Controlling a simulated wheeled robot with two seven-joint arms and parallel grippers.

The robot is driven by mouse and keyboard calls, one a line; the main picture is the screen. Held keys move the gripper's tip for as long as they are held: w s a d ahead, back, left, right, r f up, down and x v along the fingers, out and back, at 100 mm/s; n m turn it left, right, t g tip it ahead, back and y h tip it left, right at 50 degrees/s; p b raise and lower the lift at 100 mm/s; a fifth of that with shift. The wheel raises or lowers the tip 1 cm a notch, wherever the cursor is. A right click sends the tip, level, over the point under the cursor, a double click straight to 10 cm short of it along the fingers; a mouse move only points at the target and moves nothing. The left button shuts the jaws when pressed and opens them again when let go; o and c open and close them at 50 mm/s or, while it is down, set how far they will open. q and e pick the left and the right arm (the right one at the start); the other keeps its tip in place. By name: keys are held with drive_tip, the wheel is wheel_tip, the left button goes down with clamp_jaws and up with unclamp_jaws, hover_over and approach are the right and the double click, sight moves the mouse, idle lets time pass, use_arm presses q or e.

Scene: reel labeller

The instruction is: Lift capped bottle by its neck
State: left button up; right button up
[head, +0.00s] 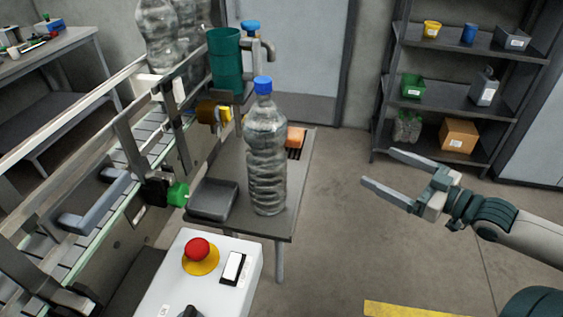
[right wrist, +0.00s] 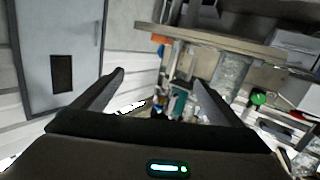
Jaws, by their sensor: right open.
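A clear ribbed bottle (head: 266,150) with a blue cap (head: 263,84) stands upright on a small grey table (head: 300,180). Its neck, just under the cap, is uncovered. My right gripper (head: 377,167) is open and empty, in the air to the right of the bottle and clear of the table. Its two fingers point left, towards the bottle's side, with a wide gap between. In the right wrist view the open fingers (right wrist: 159,78) frame a tilted scene with nothing between them. My left gripper is not in view.
A dark tray (head: 212,200) and an orange item (head: 296,137) share the table. A conveyor (head: 120,185) with rails runs along the left. A control box (head: 200,285) with a red button stands in front. A shelf (head: 460,98) stands back right. The floor right of the table is free.

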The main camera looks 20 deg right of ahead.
drive_tip(key=s+a+r+n+g+y, duration=0.1)
drive_tip(key=s+a+r+y, duration=0.1)
drive_tip(key=a+r, duration=0.3)
drive_tip(key=s+a+r+n+g+y, duration=0.1)
drive_tip(key=a+r+y, duration=0.3)
drive_tip(key=a, duration=0.6)
drive_tip(key=shift+s+r+n+g, duration=0.4)
drive_tip(key=shift+s+r+n, duration=0.3)
drive_tip(key=shift+r, duration=0.1)
drive_tip(key=shift+a, duration=0.1)
drive_tip(key=shift+w, duration=0.15)
